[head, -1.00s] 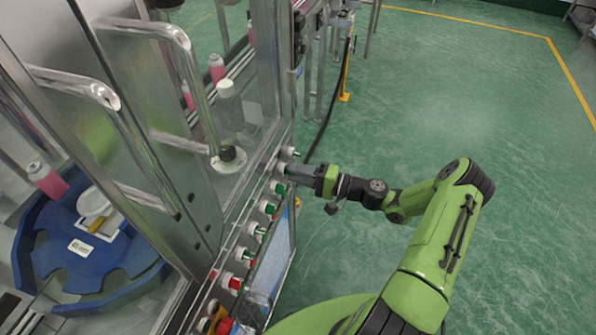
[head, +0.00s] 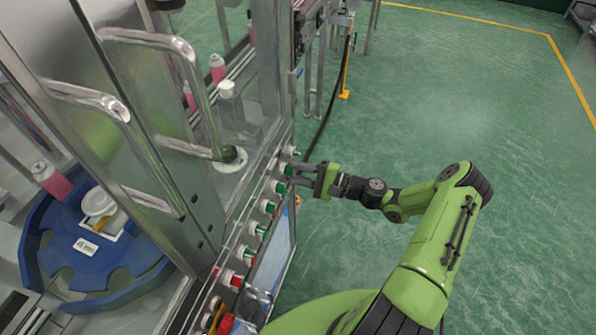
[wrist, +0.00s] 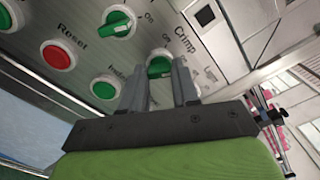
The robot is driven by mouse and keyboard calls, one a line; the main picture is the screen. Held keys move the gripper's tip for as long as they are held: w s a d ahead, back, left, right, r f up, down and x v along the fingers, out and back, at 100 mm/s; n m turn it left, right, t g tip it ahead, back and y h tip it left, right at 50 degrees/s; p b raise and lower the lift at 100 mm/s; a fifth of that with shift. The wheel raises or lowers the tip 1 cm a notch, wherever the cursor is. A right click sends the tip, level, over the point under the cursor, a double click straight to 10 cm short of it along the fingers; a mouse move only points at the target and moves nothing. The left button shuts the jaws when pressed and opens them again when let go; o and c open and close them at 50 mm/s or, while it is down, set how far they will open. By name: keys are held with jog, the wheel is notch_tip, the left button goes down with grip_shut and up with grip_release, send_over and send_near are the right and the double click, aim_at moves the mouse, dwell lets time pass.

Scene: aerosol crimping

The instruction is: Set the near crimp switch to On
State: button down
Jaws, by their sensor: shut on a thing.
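The crimp switch is a green rotary knob (wrist: 159,67) on the machine's panel in the wrist view, with "Crimp" and "On" printed beside it. My gripper (wrist: 168,75) has its two grey fingers on either side of this knob, shut on it. The fingers hide part of the knob, so I cannot tell its exact setting. In the head view my gripper (head: 291,173) reaches from the right to the upper end of the button row, and the gripped knob is hard to make out there.
Another green rotary knob (wrist: 117,22) sits beside it, with a red "Reset" button (wrist: 58,55) and a green button (wrist: 105,87) close by. A glass-and-steel cabinet stands left, with a blue turntable (head: 100,280) inside. The green floor (head: 450,90) on the right is clear.

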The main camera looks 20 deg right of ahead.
dwell(0.3)
jog(key=c, duration=0.8)
grip_release()
jog(key=shift+c, duration=0.2)
jog(key=v, duration=1.5)
jog(key=shift+s+d, duration=0.25)
jog(key=shift+d, duration=0.1)
